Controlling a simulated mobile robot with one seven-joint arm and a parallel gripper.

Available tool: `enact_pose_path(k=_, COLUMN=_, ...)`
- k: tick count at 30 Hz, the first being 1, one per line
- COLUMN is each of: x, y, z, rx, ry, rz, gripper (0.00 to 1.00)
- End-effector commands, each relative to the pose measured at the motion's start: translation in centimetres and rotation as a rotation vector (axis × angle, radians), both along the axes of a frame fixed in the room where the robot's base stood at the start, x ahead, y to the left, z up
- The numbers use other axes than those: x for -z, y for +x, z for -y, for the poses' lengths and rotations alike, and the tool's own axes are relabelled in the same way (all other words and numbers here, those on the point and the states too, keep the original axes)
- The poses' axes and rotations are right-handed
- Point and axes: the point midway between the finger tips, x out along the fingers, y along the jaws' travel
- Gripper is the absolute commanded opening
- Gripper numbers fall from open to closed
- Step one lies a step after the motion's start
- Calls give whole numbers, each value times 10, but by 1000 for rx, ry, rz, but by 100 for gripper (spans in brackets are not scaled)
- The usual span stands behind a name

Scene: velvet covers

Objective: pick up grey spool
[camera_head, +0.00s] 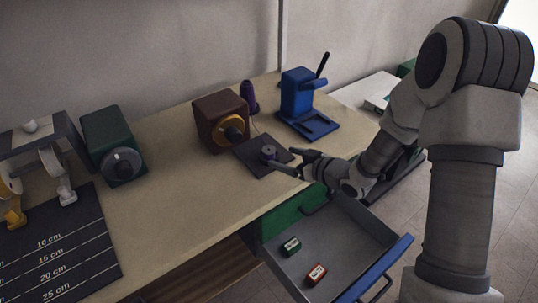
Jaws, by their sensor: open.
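A small grey spool (268,151) stands upright on a dark square plate (252,162) near the front edge of the table. My gripper (282,157) reaches in from the right, low over the plate. Its two fingers are apart, and their tips are close to the spool's right side. I cannot tell whether a finger touches the spool or whether the spool is partly between them. Nothing else shows between the fingers.
A brown box with an orange dial (219,121), a purple cone (248,97) and a blue stand (298,97) are behind the plate. An open grey drawer (338,239) with two small boxes juts out below.

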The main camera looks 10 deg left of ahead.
Motion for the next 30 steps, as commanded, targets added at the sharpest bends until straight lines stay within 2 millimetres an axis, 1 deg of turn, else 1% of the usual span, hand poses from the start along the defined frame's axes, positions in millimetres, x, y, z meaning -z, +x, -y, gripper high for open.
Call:
enact_pose_path(k=1, x=4, y=4, z=-6, rx=-2, ry=0, rz=-1, gripper=87)
enact_pose_path(k=3, x=6, y=8, z=-11, rx=-1, ry=-1, rz=0, gripper=87)
enact_pose_path(k=8, x=9, y=13, z=-17, rx=0, ry=-1, rz=-1, gripper=87)
enact_pose_path(k=15, x=22, y=35, z=-41, rx=-1, ry=-1, rz=0, gripper=87)
enact_pose_path(k=18, x=26, y=41, z=-48, rx=0, ry=0, rz=-1, gripper=87)
enact_pose_path(k=26, x=26, y=43, z=-51, rx=1, ry=0, rz=-1, gripper=87)
enact_pose_path(k=27, x=26, y=43, z=-51, rx=1, ry=0, rz=-1, gripper=85)
enact_pose_path(k=29, x=26, y=43, z=-51, rx=1, ry=0, rz=-1, gripper=75)
enact_pose_path(k=30, x=26, y=43, z=-51, rx=1, ry=0, rz=-1, gripper=67)
